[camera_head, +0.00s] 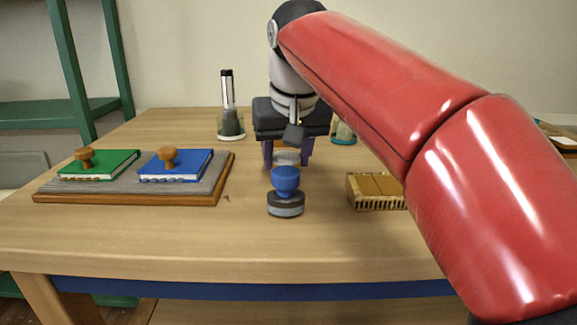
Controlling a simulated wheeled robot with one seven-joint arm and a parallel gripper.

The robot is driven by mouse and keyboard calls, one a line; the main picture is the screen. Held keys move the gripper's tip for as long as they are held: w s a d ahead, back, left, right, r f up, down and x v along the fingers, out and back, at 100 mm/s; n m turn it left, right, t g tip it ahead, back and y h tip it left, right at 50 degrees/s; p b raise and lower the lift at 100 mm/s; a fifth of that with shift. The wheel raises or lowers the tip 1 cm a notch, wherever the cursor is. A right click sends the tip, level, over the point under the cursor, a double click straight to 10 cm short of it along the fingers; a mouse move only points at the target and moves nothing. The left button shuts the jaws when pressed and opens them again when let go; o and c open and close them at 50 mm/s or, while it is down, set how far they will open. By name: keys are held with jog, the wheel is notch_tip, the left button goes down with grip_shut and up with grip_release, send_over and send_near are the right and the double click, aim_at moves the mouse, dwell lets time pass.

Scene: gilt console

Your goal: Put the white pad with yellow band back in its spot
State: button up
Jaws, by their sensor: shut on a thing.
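My gripper (287,155) hangs over the middle of the table, behind the blue-knobbed stamp, with its two bluish fingers pointing down. It is shut on a small pale, whitish thing (287,158) between the fingers. This may be the white pad; no yellow band can be made out on it. Its upper part is hidden by my gripper, and its lower edge lies close behind the stamp's knob. I cannot tell whether it touches the table. No marked spot for it can be made out.
A blue-knobbed stamp (286,193) stands in front of my gripper. A grey wood-edged board (125,190) at left bears a green book (112,163) and a blue book (190,165) with wooden knobs. A tan ribbed box (372,190) stands right. A dark holder (231,122) stands behind. The front table is clear.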

jog(key=shift+r, duration=0.1)
jog(key=o, duration=0.6)
jog(key=shift+f, duration=0.2)
jog(key=o, duration=0.4)
jog(key=shift+o, duration=0.2)
jog(key=shift+r, duration=0.1)
